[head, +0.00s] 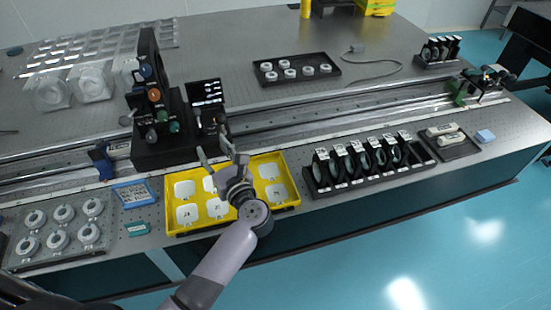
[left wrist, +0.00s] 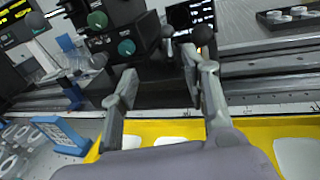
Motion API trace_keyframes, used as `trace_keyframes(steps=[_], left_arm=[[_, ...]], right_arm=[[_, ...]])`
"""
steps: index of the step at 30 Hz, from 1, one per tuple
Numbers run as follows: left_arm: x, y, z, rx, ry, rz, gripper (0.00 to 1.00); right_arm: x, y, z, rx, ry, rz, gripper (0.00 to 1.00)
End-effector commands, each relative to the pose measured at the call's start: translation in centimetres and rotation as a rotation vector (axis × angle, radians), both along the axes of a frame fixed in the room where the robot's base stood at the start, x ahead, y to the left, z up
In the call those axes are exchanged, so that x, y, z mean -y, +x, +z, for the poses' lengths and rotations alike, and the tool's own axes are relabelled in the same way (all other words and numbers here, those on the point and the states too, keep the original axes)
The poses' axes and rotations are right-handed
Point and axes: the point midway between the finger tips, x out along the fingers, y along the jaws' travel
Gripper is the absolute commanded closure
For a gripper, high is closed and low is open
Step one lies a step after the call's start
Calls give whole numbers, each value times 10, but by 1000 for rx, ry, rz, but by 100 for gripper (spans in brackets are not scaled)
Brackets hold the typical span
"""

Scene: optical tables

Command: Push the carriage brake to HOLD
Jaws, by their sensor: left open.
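The black carriage (head: 165,150) straddles the rail left of centre, with coloured knobs on its panel and a small lit screen (head: 206,93). It also shows at the top of the left wrist view (left wrist: 118,40). There, a dark round knob (left wrist: 204,36) shows close by the right finger; I cannot tell whether it is the brake lever's handle. No HOLD marking is legible. My left gripper (head: 214,150) is open and empty, in front of the carriage's right end and above the yellow tray. Its parted fingers also show in the left wrist view (left wrist: 160,75). My right gripper is not in view.
The yellow tray (head: 171,218) with white pieces lies under my left gripper. A black rack (head: 318,191) of round optics stands to its right. Blue rail clamp (head: 101,160) and blue card (head: 134,194) are to the left.

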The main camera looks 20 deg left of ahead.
Motion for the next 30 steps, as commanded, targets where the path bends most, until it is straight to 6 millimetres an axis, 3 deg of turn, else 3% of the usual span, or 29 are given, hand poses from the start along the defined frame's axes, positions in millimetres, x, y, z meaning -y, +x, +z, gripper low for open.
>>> trace_keyframes(steps=[10,12,21,30], left_arm=[[52,-49,-3,-2,-5,0,58],[54,-42,14,2,85,-57,58],[87,-27,57,-19,449,-269,58],[133,-25,78,-75,841,-454,58]], right_arm=[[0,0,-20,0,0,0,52],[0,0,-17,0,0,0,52],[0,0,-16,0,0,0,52],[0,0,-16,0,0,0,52]])
